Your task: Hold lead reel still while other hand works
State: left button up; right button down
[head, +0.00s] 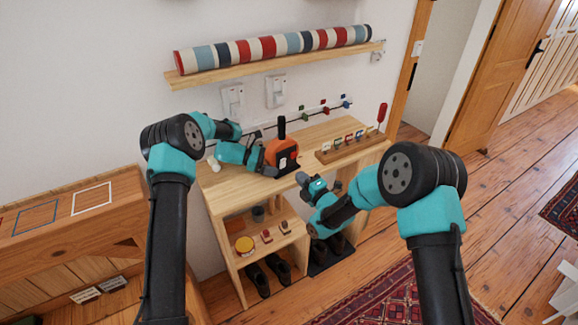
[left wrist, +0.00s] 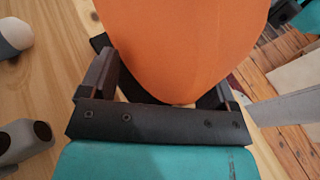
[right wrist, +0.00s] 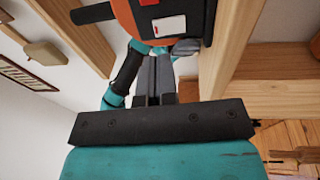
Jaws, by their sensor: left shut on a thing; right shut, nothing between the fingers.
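The lead reel (head: 284,153) is orange with a black upright handle and black base, standing upright on the wooden bench top. My left gripper (head: 266,168) is shut on it from its left side. In the left wrist view the reel's orange body (left wrist: 180,45) fills the space between the fingers of the left gripper (left wrist: 165,85). My right gripper (head: 301,178) is shut and empty, in front of the reel near the bench's front edge. In the right wrist view its fingers (right wrist: 154,75) are together, and the reel (right wrist: 135,18) shows beyond them.
A wooden rack (head: 350,146) with several small coloured items and a red-handled tool (head: 382,112) stand to the right on the bench (head: 232,195). Shelves below hold a yellow round tin (head: 244,245) and dark shoes. A striped roll (head: 275,47) lies on the wall shelf above.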

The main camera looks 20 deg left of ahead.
aim_at(285, 161)
pick_arm(q)
jog(key=shift+s+a+f, duration=0.1)
jog(key=shift+a+f, duration=0.05)
jog(key=shift+f, duration=0.25)
pick_arm(e)
jog(key=shift+x, duration=3.6)
jog(key=shift+w+a+r, duration=0.1)
jog(key=shift+a, duration=0.15)
